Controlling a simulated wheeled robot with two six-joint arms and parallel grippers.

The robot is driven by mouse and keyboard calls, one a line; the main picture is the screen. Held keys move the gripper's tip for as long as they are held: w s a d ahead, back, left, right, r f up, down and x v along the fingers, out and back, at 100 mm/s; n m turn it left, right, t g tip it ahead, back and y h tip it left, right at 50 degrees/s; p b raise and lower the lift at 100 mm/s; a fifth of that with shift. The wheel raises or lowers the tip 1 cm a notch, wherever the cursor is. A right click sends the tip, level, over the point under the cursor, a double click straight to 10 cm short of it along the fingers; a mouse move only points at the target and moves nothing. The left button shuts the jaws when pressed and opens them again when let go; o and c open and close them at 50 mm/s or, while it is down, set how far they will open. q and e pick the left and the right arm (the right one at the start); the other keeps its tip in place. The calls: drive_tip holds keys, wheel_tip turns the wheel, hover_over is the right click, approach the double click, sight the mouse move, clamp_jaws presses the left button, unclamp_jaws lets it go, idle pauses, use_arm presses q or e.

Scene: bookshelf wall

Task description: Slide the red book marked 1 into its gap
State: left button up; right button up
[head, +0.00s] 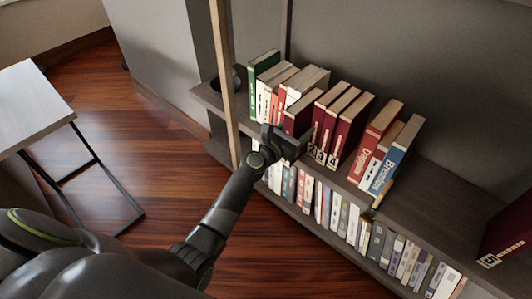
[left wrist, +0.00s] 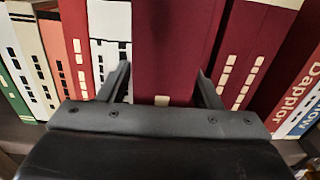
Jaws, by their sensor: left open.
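A dark red book (head: 298,121) stands upright in the row on the upper shelf, left of red books marked 2, 3 and 4 (head: 346,132). Its number is hidden behind my gripper, so I cannot read a 1. My left gripper (head: 291,143) is at the front of this book. In the left wrist view the open fingers (left wrist: 165,88) stand either side of a dark red spine (left wrist: 165,45), with a pale mark low between them. I cannot tell whether the fingers touch it. My right gripper is not in view.
Green (head: 263,65), white and orange books stand to the left. The Dapplor book (head: 377,140) and blue Brandon book (head: 398,155) stand to the right. A red book marked 5 (head: 507,232) is at the far right, beyond bare shelf (head: 440,200). A wooden post (head: 224,80) rises at left.

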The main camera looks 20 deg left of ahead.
use_arm(q)
drive_tip(key=p+v, duration=0.2)
drive_tip(key=v, duration=1.5)
drive_tip(key=shift+r, duration=0.15)
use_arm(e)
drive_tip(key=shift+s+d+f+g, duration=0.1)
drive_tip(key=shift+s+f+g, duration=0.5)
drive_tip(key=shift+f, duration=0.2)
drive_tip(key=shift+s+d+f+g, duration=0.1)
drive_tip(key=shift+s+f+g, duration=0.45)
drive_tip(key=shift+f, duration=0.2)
